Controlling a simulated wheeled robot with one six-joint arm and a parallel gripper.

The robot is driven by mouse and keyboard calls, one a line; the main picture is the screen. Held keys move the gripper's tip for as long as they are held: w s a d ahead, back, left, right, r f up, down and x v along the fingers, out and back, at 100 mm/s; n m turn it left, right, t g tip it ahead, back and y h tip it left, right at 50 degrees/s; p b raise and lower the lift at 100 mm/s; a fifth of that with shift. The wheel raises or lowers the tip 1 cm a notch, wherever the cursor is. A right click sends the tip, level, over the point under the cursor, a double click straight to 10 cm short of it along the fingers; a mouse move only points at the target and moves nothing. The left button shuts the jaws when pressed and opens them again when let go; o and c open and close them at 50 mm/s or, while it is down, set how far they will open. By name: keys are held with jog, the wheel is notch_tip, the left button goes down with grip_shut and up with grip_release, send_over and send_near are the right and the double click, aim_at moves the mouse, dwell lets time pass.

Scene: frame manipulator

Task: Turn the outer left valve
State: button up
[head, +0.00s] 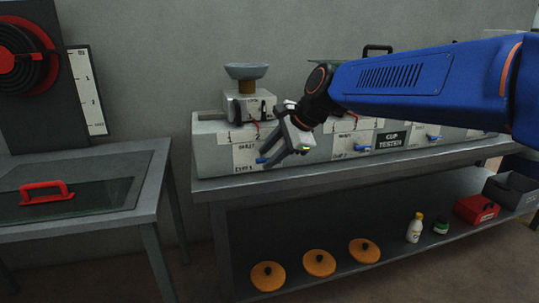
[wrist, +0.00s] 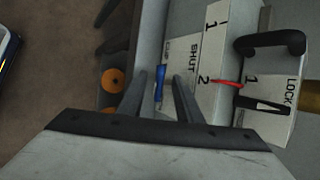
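The outer left valve has a blue handle (head: 262,160) on the front of a long grey box (head: 212,150), beside a white label. In the wrist view the blue handle (wrist: 160,86) lies in the gap between my two fingertips. My gripper (head: 287,156) is in front of the box's left end, and it also shows in the wrist view (wrist: 160,77). Its fingers are apart, with a gap visible on each side of the handle. I cannot tell how deep the handle sits between them. In the head view my gripper partly covers the label.
More blue valve handles are to the right, one in the middle (head: 362,148) and one farther right (head: 434,138). A small box with a red lever (wrist: 228,83) and a black handle (wrist: 270,42) stands above. Orange lids (head: 319,262) lie on the lower shelf (head: 390,250).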

aim_at(261, 162)
jog(key=shift+c, duration=0.6)
grip_shut()
jog(key=shift+a+h, duration=0.15)
jog(key=shift+h, duration=0.15)
jog(key=shift+s+a+r+n+t+h, duration=0.15)
jog(key=shift+n+h, duration=0.1)
jog(key=shift+h, duration=0.3)
jog(key=shift+w+a+f+n+t+h, duration=0.15)
jog(key=shift+n+h, duration=0.1)
jog(key=shift+h, duration=0.3)
jog(key=h, duration=0.2)
jog(key=a+n+t+h, duration=0.1)
jog(key=h, duration=0.1)
jog(key=shift+s+a, duration=0.1)
jog(key=shift+s, duration=0.2)
jog(key=h, duration=0.1)
jog(key=n+t+h, duration=0.1)
jog(key=h, duration=0.1)
jog(key=a+f+t+h, duration=0.1)
jog(key=shift+s+n+h, duration=0.1)
jog(key=shift+n+h, duration=0.2)
jog(key=shift+n, duration=0.1)
jog(key=shift+s+a+f+n+t+h, duration=0.15)
jog(key=shift+n+t+h, duration=0.3)
jog(key=shift+h, duration=0.45)
jog(key=shift+w+f+n+t+h, duration=0.1)
jog(key=shift+f+n+t+h, duration=0.25)
jog(key=shift+h, duration=0.55)
